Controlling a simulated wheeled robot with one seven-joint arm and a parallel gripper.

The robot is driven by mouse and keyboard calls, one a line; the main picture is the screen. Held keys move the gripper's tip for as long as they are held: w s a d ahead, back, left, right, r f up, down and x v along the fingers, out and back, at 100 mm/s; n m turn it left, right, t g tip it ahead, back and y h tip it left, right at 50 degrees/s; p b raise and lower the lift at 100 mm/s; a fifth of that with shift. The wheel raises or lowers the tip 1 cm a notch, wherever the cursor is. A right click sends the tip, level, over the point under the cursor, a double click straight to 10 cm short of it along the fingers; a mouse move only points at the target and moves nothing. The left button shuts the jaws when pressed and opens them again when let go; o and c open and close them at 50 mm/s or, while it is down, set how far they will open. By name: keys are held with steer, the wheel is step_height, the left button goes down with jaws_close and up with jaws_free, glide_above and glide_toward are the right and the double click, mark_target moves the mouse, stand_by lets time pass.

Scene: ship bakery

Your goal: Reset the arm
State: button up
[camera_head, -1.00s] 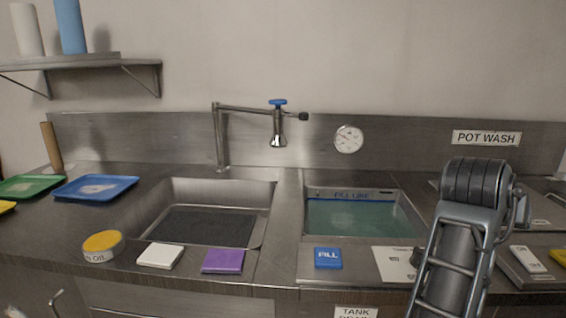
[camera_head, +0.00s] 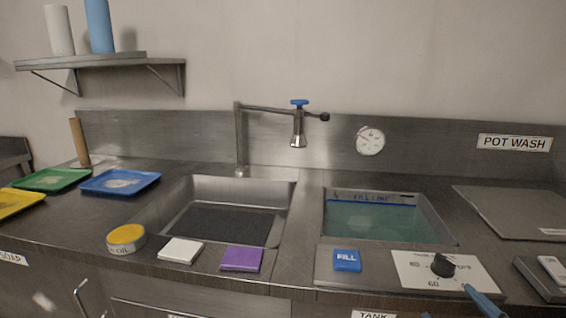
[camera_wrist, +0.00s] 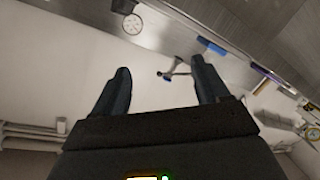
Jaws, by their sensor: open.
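My gripper (camera_wrist: 160,92) shows in the wrist view with two dark fingers spread apart and nothing between them. Past the fingers that view shows the wall, the tap and the counter at a steep tilt. In the head view most of my arm is out of the picture. Only a small blue piece, perhaps the tip of a finger, shows at the bottom right, in front of the dial plate (camera_head: 420,268) with its black knob (camera_head: 443,265). I cannot tell whether it touches the plate.
A steel counter holds an empty-looking sink (camera_head: 168,212) and a water-filled tank (camera_head: 375,222). Along the front edge are a round oil tin (camera_head: 126,238), white pad (camera_head: 181,250), purple pad (camera_head: 242,259) and blue FILL button (camera_head: 347,260). Trays (camera_head: 120,181) lie left. A tap (camera_head: 240,140) stands behind.

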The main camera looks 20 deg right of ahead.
steer(key=s+a+f+m+y, duration=0.2)
steer(key=s+a+y, duration=0.4)
steer(key=s+a, duration=1.2)
steer(key=s+f, duration=0.1)
steer(key=s, duration=0.2)
steer(key=shift+m, duration=0.3)
